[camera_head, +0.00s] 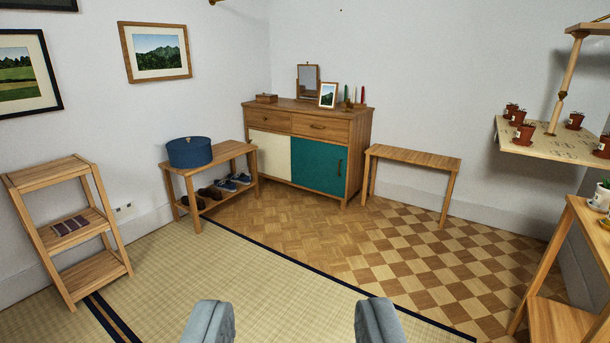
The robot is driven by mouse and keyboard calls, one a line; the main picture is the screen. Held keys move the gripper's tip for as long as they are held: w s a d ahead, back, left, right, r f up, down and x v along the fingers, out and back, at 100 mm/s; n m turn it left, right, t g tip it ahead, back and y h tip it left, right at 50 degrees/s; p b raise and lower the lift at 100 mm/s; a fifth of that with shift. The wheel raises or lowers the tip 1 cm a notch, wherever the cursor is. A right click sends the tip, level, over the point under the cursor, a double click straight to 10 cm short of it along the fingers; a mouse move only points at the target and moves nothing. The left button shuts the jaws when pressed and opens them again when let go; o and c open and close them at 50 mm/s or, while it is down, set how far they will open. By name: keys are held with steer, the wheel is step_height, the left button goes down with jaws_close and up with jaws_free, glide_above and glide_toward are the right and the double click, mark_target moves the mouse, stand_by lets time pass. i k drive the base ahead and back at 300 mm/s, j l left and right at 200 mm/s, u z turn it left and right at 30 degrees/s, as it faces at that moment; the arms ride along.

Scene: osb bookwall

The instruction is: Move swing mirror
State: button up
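The swing mirror (308,78) is a small framed mirror on a wooden stand. It stands upright on top of the wooden sideboard (290,105) in the far corner, behind and left of a small framed picture. My gripper (293,325) shows at the bottom of the view, its two grey fingers wide apart with nothing between them. It is far from the mirror, with open floor between.
On the sideboard are a small wooden box (266,98), a framed picture (328,95) and candles (362,95). A bench with a blue box (189,152) stands left, a narrow table (412,155) right. A shelf rack (70,225) is at far left. The middle floor is clear.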

mark_target(308, 74)
steer(key=i, duration=4)
steer(key=i+j+z, duration=0.15)
steer(key=i, duration=1.05)
